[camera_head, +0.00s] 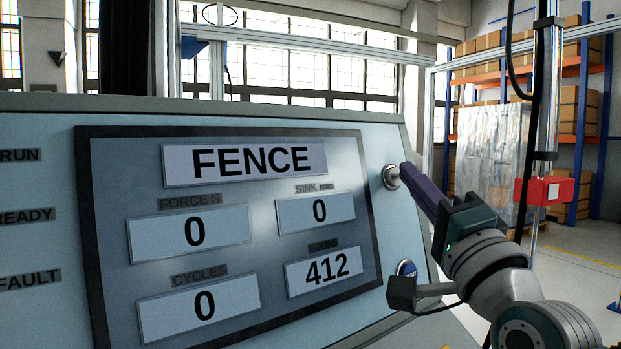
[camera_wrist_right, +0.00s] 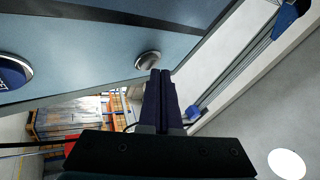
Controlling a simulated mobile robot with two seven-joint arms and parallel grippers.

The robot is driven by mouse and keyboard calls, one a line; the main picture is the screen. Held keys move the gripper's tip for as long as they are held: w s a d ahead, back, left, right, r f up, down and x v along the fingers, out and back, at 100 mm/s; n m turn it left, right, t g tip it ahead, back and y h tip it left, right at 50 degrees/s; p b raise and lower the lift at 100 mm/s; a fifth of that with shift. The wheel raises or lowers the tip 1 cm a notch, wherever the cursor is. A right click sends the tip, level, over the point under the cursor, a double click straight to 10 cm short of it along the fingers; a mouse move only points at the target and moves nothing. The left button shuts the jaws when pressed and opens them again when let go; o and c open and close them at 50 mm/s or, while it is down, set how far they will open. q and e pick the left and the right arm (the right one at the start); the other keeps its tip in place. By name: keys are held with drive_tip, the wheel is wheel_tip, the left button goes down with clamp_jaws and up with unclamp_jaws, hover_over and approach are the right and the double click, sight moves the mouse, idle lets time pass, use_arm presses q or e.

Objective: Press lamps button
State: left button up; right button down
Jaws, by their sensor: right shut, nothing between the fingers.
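A round silver button (camera_head: 390,177) sits on the right side of the slanted light-blue control panel (camera_head: 400,135). It also shows in the right wrist view (camera_wrist_right: 148,60). A blue button with a silver rim (camera_head: 406,268) is lower on the panel, partly hidden by my right wrist; it shows at the left edge of the wrist view (camera_wrist_right: 14,73). My right gripper (camera_head: 406,172) is shut and empty. Its dark purple fingertips (camera_wrist_right: 160,73) are right by the silver button and overlap its edge; I cannot tell if they touch. No lamps label is readable. My left gripper is out of view.
The panel's screen (camera_head: 353,150) reads FENCE, with values 0, 0, 0 and 412. RUN, READY and FAULT labels are at its left. A red box (camera_head: 543,191) on a post stands right of my arm. Shelves with boxes (camera_head: 580,110) and a wrapped pallet (camera_head: 490,150) are behind.

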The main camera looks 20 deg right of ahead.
drive_tip(key=shift+w+a+f+b, duration=0.1)
drive_tip(key=shift+w+b, duration=0.2)
drive_tip(key=shift+w, duration=0.05)
idle(0.6)
idle(0.4)
drive_tip(key=shift+s+d+r+p, duration=0.2)
drive_tip(key=shift+s+p, duration=0.5)
drive_tip(key=shift+s, duration=0.05)
drive_tip(key=shift+s+d+r+p, duration=0.25)
drive_tip(key=shift+s+p, duration=0.3)
drive_tip(key=shift+s, duration=0.25)
drive_tip(key=shift+s+d+r+p, duration=0.2)
drive_tip(key=shift+s+p, duration=0.4)
drive_tip(key=shift+s, duration=0.15)
drive_tip(key=shift+s+d+r+p, duration=0.25)
drive_tip(key=shift+s+p, duration=0.3)
drive_tip(key=shift+s, duration=0.25)
